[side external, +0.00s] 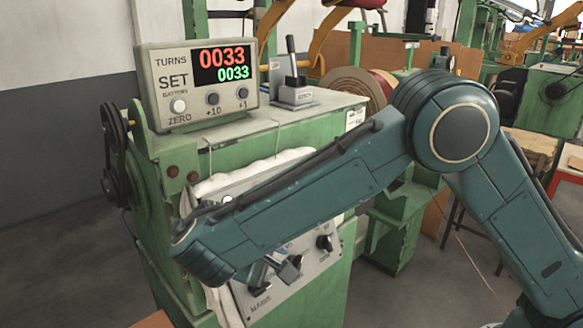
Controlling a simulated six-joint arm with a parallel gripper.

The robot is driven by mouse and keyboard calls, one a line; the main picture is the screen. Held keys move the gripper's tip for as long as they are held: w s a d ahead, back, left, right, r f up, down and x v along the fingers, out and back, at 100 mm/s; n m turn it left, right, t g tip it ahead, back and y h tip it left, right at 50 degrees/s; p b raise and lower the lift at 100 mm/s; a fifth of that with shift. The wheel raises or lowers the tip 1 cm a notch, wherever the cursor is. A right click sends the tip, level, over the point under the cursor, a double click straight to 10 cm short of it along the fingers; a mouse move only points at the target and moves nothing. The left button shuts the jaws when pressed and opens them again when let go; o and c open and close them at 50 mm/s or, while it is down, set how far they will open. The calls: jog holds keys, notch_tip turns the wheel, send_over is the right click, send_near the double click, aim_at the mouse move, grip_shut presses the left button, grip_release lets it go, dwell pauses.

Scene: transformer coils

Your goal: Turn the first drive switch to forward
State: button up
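A light grey control panel (318,267) is on the front of the green machine (258,138). A dark rotary knob (325,242) shows at its right, and another knob (260,290) sits low on its left. The labels are too small to read, so I cannot tell which is the first drive switch or how it is set. My gripper (287,268) is close in front of the panel, between these knobs. My forearm covers much of the gripper and the panel's upper part. Its fingers cannot be made out clearly, nor whether they touch a knob.
A counter box (152,90) on top of the machine reads 0033 in red and green. White cloth (262,168) lies along the panel's upper edge. Black pulleys (113,155) are at the left end. Open floor lies at left.

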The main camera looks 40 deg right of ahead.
jog(key=s+a+r+t, duration=0.1)
jog(key=s+a+r+n+t+y, duration=0.1)
jog(key=a+r+t, duration=0.1)
jog(key=shift+s+a+r, duration=0.1)
jog(key=shift+s+a, duration=0.05)
jog(key=shift+s, duration=0.05)
grip_shut()
jog(key=shift+s+a+r+n+t+y, duration=0.25)
jog(key=shift+s+a+n+t+y, duration=0.15)
jog(key=shift+t, duration=0.2)
jog(key=shift+w, duration=0.1)
send_near(296, 263)
jog(key=w+f, duration=0.4)
jog(key=shift+s+d+f, duration=0.25)
jog(key=shift+d+f, duration=0.55)
jog(key=shift+d, duration=0.15)
jog(key=shift+f, duration=0.15)
